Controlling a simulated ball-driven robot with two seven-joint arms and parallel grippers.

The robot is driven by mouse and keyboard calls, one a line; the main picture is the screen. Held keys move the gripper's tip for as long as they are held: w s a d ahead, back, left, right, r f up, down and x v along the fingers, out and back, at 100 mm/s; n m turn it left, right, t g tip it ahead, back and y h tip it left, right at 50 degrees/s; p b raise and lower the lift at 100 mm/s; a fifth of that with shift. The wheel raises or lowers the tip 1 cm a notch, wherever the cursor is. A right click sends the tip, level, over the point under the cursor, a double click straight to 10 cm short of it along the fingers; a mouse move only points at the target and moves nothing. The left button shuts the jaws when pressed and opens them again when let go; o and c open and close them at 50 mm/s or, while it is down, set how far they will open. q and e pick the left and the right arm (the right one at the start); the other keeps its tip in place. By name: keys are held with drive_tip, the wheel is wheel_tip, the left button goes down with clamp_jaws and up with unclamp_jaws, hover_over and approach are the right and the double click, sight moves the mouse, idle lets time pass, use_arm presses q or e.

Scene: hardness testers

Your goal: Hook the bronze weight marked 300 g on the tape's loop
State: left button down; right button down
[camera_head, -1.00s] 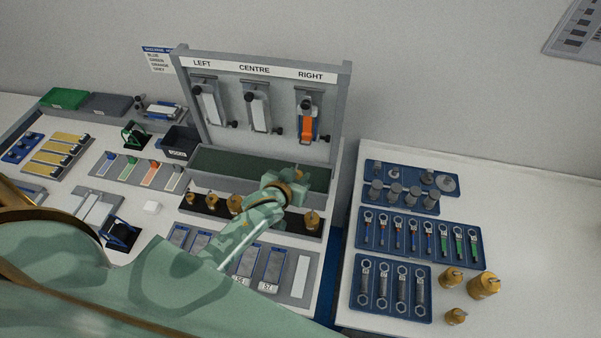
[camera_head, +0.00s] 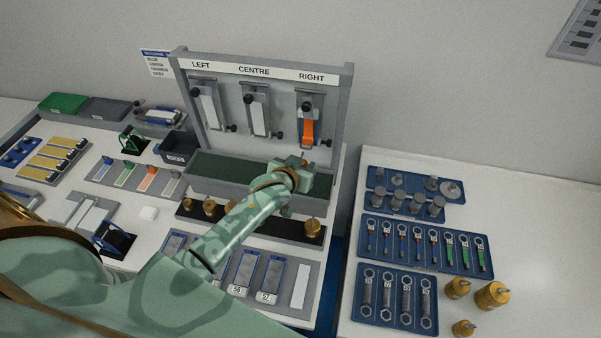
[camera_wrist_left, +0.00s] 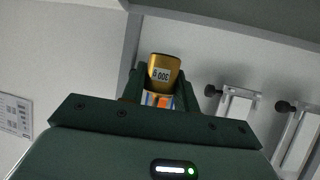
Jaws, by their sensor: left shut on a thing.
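The bronze weight (camera_wrist_left: 164,72), with a label reading 300 g, is between the fingers of my left gripper (camera_wrist_left: 160,92) in the left wrist view. The gripper is shut on it. In the head view my left gripper (camera_head: 303,165) is in front of the rack, just below the orange tape (camera_head: 308,132), which hangs from the clamp under RIGHT. The held weight is mostly hidden by the gripper there. A small orange and blue patch shows between the fingers in the wrist view. I cannot tell whether weight and loop touch. My right gripper is not in view.
The grey rack (camera_head: 348,100) has empty clamps under LEFT and CENTRE. A green-lined trough (camera_head: 225,168) lies below. Other bronze weights stand on the dark strip (camera_head: 265,222). The right table holds blue trays (camera_head: 372,287) and several bronze weights (camera_head: 492,294).

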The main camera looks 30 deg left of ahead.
use_arm(q)
drive_tip(key=shift+w+a+f+b, duration=0.1)
drive_tip(key=shift+w+b, duration=0.1)
drive_tip(key=shift+w, duration=0.15)
drive_tip(key=shift+w+a+b, duration=0.1)
drive_tip(key=shift+w+b, duration=0.05)
drive_tip(key=shift+w, duration=0.2)
drive_tip(key=shift+w+a, duration=0.2)
drive_tip(key=shift+w, duration=0.55)
drive_tip(key=shift+w+a, duration=0.15)
drive_tip(key=shift+w, duration=0.55)
drive_tip(key=shift+r, duration=0.2)
drive_tip(key=shift+w, duration=0.1)
drive_tip(key=c, duration=1)
unclamp_jaws()
drive_tip(key=shift+o, duration=0.2)
drive_tip(key=shift+f, duration=0.2)
drive_tip(key=shift+s, duration=0.25)
